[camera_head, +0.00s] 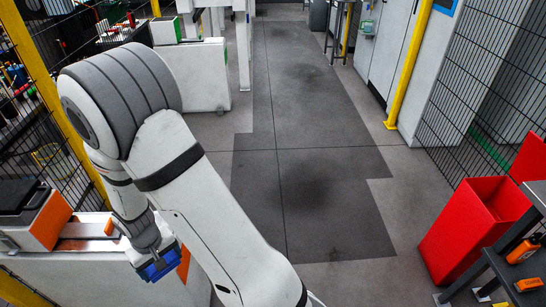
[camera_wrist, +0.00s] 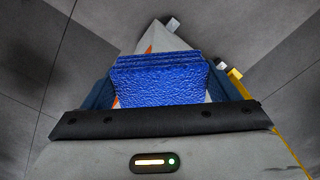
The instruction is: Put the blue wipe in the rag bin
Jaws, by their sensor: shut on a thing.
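The blue wipe (camera_wrist: 158,82) is a folded, textured stack held between the two dark fingers of my gripper (camera_wrist: 158,95) in the wrist view. In the head view, the wipe (camera_head: 160,271) shows below my gripper (camera_head: 153,262) at the lower left, beside the white bench with orange parts. My gripper is shut on it. A red bin (camera_head: 458,238), which looks like the rag bin, stands on the floor at the far right with its red lid raised. The bin is well apart from my gripper, across the picture.
The white bench (camera_head: 88,270) is at the lower left. Mesh fences with yellow posts (camera_head: 408,75) line both sides. The grey floor (camera_head: 310,190) between is clear.

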